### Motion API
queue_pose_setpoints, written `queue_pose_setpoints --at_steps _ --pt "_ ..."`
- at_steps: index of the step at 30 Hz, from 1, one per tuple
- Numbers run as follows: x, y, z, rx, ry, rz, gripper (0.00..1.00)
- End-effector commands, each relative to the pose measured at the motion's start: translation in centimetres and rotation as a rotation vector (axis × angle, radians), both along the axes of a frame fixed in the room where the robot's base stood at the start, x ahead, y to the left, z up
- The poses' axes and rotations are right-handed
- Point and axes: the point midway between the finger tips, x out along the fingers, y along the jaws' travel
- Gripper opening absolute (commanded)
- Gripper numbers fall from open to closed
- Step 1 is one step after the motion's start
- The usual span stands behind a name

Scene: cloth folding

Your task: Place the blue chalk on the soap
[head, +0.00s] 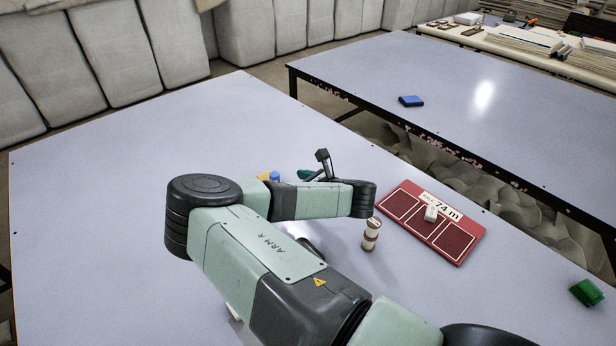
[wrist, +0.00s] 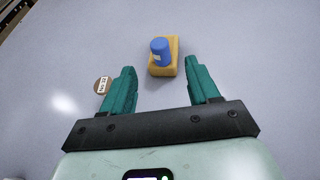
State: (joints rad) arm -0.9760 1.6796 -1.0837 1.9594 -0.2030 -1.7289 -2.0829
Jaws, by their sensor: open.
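The blue chalk (wrist: 161,54), a short cylinder, stands on the yellow-orange soap (wrist: 164,71) in the wrist view, within the block's outline. My gripper (wrist: 160,65) is open, its teal fingers apart with nothing touching them. Chalk and soap lie ahead of the fingertips, roughly centred between them. In the head view, only small parts of the blue chalk (head: 275,176) and soap (head: 263,177) show behind my arm, left of a teal finger of my gripper (head: 305,175).
A wooden spool (head: 370,240) stands right of my arm. Farther right is a red board (head: 405,225) with a small white block (head: 431,213) on it. A green block (head: 586,292) sits at the far right. A second table (head: 460,85) holds a blue block (head: 411,101). The table's left side is clear.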

Motion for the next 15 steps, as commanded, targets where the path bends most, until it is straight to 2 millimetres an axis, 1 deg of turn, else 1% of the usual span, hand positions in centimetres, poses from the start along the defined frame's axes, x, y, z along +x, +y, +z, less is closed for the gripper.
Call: queue_pose_setpoints --at_steps 5,8,11,14,15 --pt "-0.1 -0.3 0.2 0.004 0.001 -0.007 0.60" --pt "0.9 -1.0 1.2 0.043 0.017 -0.081 0.60" --pt "3.0 -2.9 3.5 0.149 0.065 -0.264 0.60" --pt "5.2 -6.3 6.6 0.325 0.150 -0.526 0.60" --pt "5.8 -7.8 7.8 0.408 0.191 -0.636 0.60"
